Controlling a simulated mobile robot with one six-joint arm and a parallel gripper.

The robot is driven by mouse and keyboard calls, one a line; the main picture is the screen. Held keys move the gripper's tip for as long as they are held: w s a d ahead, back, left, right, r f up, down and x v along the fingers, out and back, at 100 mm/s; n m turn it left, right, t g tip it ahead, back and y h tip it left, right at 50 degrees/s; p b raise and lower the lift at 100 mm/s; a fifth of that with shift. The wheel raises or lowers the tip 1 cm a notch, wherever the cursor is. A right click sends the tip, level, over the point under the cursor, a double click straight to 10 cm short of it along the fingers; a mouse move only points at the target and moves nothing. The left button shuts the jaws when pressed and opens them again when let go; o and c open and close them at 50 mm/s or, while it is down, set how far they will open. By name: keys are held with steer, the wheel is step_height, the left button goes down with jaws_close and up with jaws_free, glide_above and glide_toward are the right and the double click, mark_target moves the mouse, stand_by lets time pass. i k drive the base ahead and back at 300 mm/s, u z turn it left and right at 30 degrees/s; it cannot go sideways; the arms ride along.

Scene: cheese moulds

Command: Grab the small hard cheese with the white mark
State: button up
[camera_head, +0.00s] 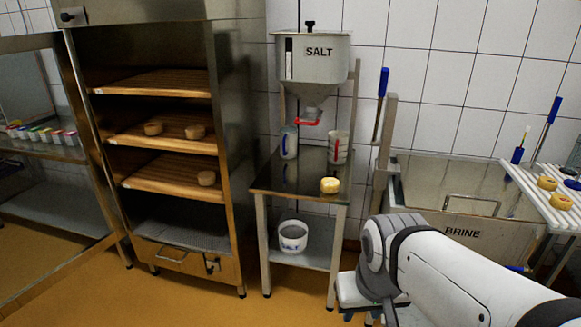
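Several small round cheeses are in view. One yellow cheese (330,186) sits on the front right corner of the steel table, with a pale patch on top that may be a white mark. Two brownish cheeses, a left one (153,128) and a right one (195,132), sit on the middle wooden shelf. Another brownish cheese (206,178) is on the lower shelf. Two yellow cheeses, a far one (547,183) and a near one (561,201), lie on the white slatted rack at right.
The steel table (275,181) carries a jug (289,142) and another container (338,147) under the salt hopper (315,62). A bucket (293,236) stands on its lower shelf. The brine tank (470,234) is at right, partly behind my arm. The floor before the cabinet is clear.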

mark_target(329, 185)
steer(key=u, duration=0.25)
steer(key=i, duration=1.9)
steer(key=z, duration=0.8)
steer(key=k, duration=0.95)
steer(key=z, duration=0.1)
steer(key=i, duration=0.95)
steer(key=u, duration=0.05)
